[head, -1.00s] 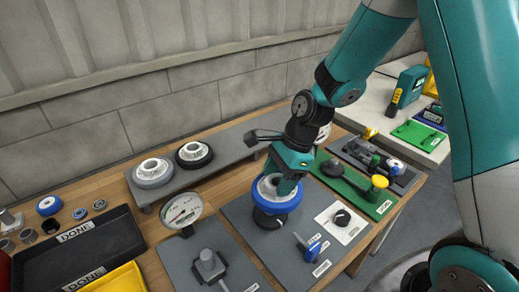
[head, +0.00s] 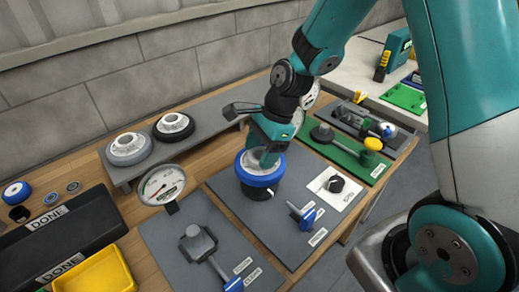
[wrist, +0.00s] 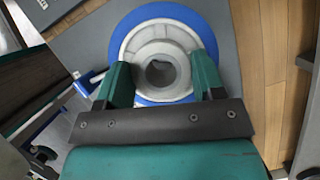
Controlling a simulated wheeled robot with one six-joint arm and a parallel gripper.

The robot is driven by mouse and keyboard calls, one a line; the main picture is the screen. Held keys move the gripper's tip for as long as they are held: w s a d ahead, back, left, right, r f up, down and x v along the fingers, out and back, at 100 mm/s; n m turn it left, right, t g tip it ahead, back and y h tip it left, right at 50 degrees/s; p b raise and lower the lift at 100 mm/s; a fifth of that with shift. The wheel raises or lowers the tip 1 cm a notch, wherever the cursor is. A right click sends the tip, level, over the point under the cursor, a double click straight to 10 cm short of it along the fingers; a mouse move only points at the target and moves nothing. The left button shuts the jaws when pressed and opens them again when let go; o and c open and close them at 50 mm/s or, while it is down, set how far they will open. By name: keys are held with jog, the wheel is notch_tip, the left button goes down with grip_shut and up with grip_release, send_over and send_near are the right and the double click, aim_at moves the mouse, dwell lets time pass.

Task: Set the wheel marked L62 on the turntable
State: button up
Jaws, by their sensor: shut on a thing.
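A wheel with a blue rim and a pale grey hub (head: 247,176) is in my gripper (head: 266,152). In the wrist view, the gripper's two fingers (wrist: 160,78) lie on either side of the raised hub, and the blue rim (wrist: 122,40) shows around them. I cannot read a mark on this wheel. The round black turntable (head: 262,193) is directly below the wheel and mostly hidden by it. The wheel looks level and close over or touching the turntable; I cannot tell which.
A grey wheel (head: 128,150) and a black-rimmed wheel (head: 174,127) lie on the raised shelf behind. A dial gauge (head: 161,184) stands left of the turntable. A black tray (head: 62,232) and a yellow bin (head: 98,276) are at left. A blue-handled clamp (head: 302,214) is at right.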

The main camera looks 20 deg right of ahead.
jog(key=shift+a+f+p, duration=0.1)
jog(key=shift+f+p, duration=0.25)
jog(key=shift+f, duration=0.05)
dwell(0.8)
jog(key=shift+f, duration=0.7)
dwell(0.8)
jog(key=shift+f+b, duration=1.05)
jog(key=shift+f, duration=0.35)
jog(key=o, duration=1.2)
jog(key=shift+o, duration=0.2)
jog(key=p+v, duration=0.1)
jog(key=v, duration=1.6)
jog(key=shift+r, duration=0.2)
jog(key=shift+s, duration=0.1)
